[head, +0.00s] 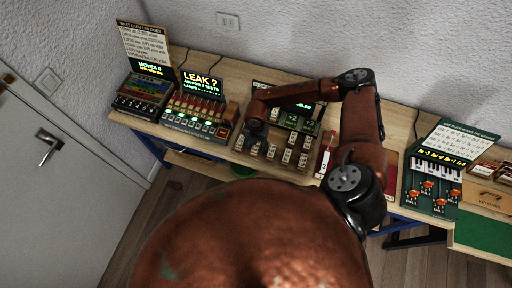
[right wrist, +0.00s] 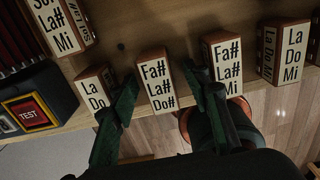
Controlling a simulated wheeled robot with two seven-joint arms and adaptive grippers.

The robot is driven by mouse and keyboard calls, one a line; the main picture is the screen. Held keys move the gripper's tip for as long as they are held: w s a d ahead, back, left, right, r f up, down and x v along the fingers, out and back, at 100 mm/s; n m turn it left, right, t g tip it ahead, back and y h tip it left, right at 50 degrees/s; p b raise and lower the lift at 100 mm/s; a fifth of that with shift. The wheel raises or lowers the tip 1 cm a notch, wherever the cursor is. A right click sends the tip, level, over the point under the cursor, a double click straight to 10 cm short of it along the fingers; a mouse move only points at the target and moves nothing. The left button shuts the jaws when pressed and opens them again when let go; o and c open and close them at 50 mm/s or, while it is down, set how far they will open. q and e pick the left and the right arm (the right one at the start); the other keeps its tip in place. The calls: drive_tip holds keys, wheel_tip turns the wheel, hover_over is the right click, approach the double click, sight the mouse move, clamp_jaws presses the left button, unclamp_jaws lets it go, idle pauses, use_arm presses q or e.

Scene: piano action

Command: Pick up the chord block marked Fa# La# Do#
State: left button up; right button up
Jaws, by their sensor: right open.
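The chord block marked Fa# La# Do# (right wrist: 156,82) stands upright on a wooden board in the right wrist view, its white label facing the camera. My right gripper (right wrist: 163,88) is open, with one dark finger on each side of this block. The left finger lies between it and a block marked La Do (right wrist: 93,88). The right finger is close to the block marked Fa# La# Mi (right wrist: 226,64). Whether either finger touches a block I cannot tell. In the head view my right gripper (head: 256,126) is over the left part of the block board (head: 245,150). My left gripper is out of view.
More blocks stand close by, such as one marked La Do Mi (right wrist: 293,52). A dark unit with a red TEST button (right wrist: 28,110) is at the left. In the head view a LEAK panel (head: 200,108) stands left of the board and a keyboard panel (head: 438,172) far right.

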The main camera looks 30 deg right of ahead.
drive_tip(key=shift+c, duration=0.2)
drive_tip(key=c, duration=1.1)
clamp_jaws()
drive_tip(key=shift+r, duration=0.15)
